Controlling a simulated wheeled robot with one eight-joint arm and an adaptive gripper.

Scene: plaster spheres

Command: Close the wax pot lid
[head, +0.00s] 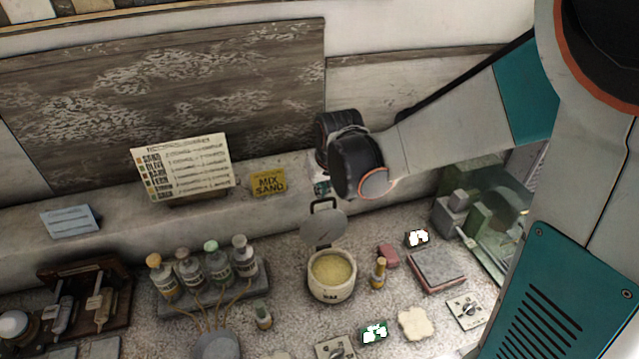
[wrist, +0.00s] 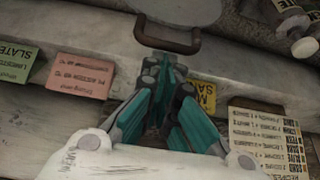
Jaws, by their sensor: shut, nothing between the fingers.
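The wax pot (head: 331,289) is a cream pot with yellow wax inside, standing on the speckled bench. Its round grey lid (head: 322,230) is open, tilted up at the back of the pot, with a dark handle (head: 323,203) at its upper edge. In the wrist view the lid (wrist: 185,8) shows at the top, with its brown handle (wrist: 167,42) just beyond my fingertips. My gripper (wrist: 160,65) is shut and empty, close to the handle; I cannot tell whether they touch. In the head view my wrist mostly hides the gripper.
Several bottles (head: 190,271) stand in a rack left of the pot. A small amber bottle (head: 378,273) stands close on its right. A yellow sign (head: 268,182) and a recipe card (head: 183,168) stand on the ledge behind. A red-grey box (head: 437,269) lies further right.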

